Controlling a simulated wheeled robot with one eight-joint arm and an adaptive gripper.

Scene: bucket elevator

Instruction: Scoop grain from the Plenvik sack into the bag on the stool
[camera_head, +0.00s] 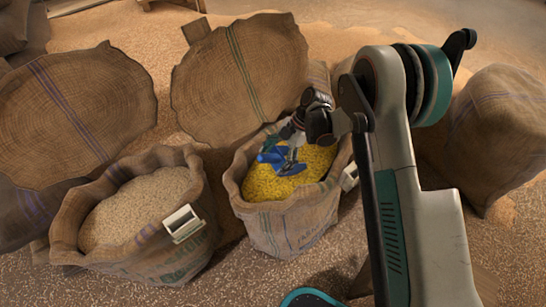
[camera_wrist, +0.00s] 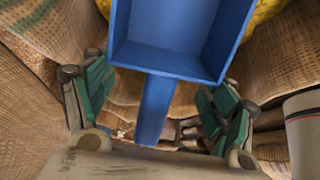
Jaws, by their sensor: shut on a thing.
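My gripper (camera_head: 291,152) is over the open sack of yellow grain (camera_head: 258,219) in the middle of the head view. It is shut on the handle of a blue scoop (camera_head: 272,158), which is at the surface of the grain. In the wrist view the scoop (camera_wrist: 170,30) points away from the fingers, and the visible part of its tray looks empty. A second open sack (camera_head: 78,235) with pale grain stands to the left. Both sacks carry a small white tag, but I cannot read which is Plenvik. I cannot make out the bag or the stool.
Large closed burlap sacks (camera_head: 240,70) lean behind the open ones, with another (camera_head: 75,110) at the left and one (camera_head: 500,130) at the right. Spilled grain covers the floor. A pale cylindrical thing (camera_wrist: 306,130) shows at the right of the wrist view.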

